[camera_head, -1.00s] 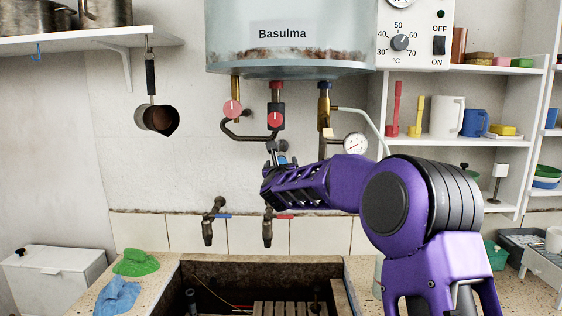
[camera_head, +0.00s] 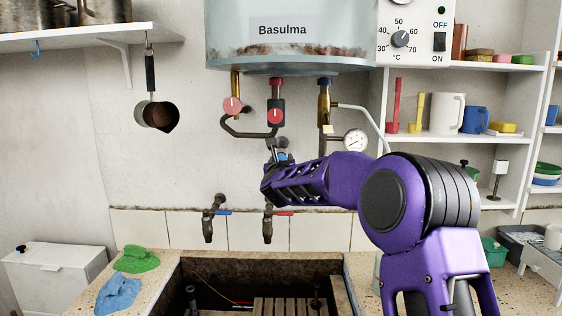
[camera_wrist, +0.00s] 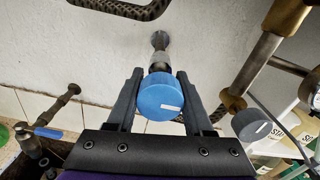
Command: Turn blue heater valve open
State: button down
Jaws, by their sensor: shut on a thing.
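The blue heater valve (camera_wrist: 158,97) is a round blue knob on a metal stem at the wall, seen in the wrist view. Its white mark lies nearly level, on the right half of its face. My gripper (camera_wrist: 160,78) has one finger on each side of the knob and is shut on it. In the head view my gripper (camera_head: 277,160) is below the heater (camera_head: 283,35), among its pipes. There the gripper and arm hide most of the blue valve.
Two red valves (camera_head: 233,106) (camera_head: 275,117) and a gauge (camera_head: 355,140) are close above. Two taps (camera_head: 208,228) (camera_head: 267,228) are below, over the stone trough (camera_head: 215,265). Shelves (camera_head: 455,140) stand at the right.

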jog(key=shift+f, duration=0.1)
jog(key=n+b, duration=0.2)
jog(key=n, duration=0.6)
jog(key=shift+n+b, duration=0.35)
jog(key=shift+n, duration=0.05)
jog(key=n, duration=0.4)
jog(key=shift+r, duration=0.2)
jog(key=shift+n+p, duration=0.7)
jog(key=shift+n, duration=1.8)
jog(key=shift+c, duration=1.4)
grip_release()
